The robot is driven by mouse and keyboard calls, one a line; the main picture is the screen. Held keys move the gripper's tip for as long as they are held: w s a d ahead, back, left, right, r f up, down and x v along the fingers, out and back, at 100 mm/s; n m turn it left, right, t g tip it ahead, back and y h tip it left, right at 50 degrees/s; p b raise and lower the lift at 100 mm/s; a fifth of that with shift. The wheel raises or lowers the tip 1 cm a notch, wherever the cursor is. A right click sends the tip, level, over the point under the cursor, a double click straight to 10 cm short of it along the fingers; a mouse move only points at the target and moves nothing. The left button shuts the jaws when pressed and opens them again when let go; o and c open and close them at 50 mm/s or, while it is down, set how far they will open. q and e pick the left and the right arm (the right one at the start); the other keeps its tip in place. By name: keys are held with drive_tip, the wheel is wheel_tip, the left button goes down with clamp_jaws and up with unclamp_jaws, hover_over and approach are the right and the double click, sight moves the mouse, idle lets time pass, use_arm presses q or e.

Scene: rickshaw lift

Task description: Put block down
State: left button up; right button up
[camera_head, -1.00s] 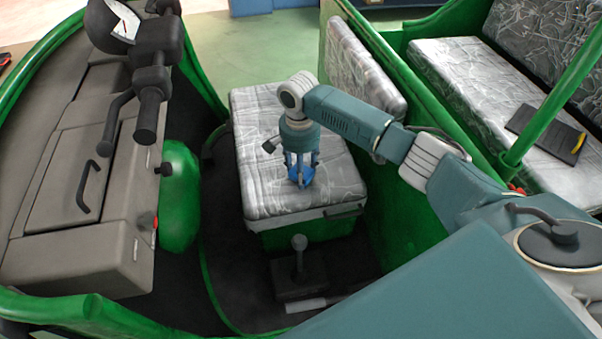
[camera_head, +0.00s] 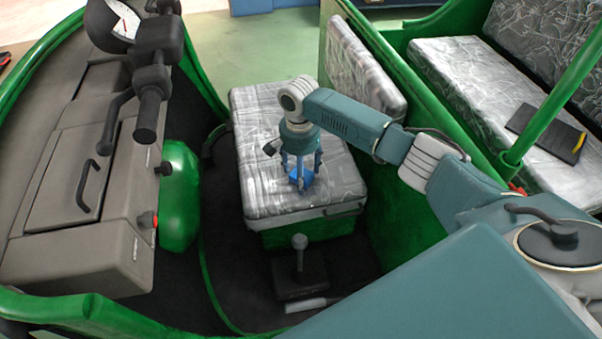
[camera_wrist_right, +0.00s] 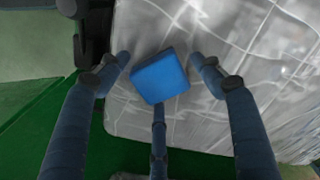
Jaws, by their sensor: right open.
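A blue block (camera_head: 300,177) rests on the grey patterned driver's seat (camera_head: 258,185), near its front edge. My right gripper (camera_head: 301,172) points down over it with the fingers spread around it. In the right wrist view the block (camera_wrist_right: 160,76) sits between the open fingers of the right gripper (camera_wrist_right: 160,80), with gaps to the two side fingers. The third finger's tip is close to the block's lower edge; I cannot tell if it touches. The left gripper is not seen.
A lever (camera_head: 299,262) stands on the dark floor in front of the seat. The grey dashboard (camera_head: 75,195) with handlebar (camera_head: 150,85) is at left. A dark tablet-like object (camera_head: 547,132) lies on the rear bench (camera_head: 470,85). The seat is otherwise clear.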

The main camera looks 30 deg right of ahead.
wheel_tip(320, 180, up, 12)
idle(0.4)
drive_tip(key=shift+a+f, duration=0.1)
drive_tip(key=shift+f, duration=0.05)
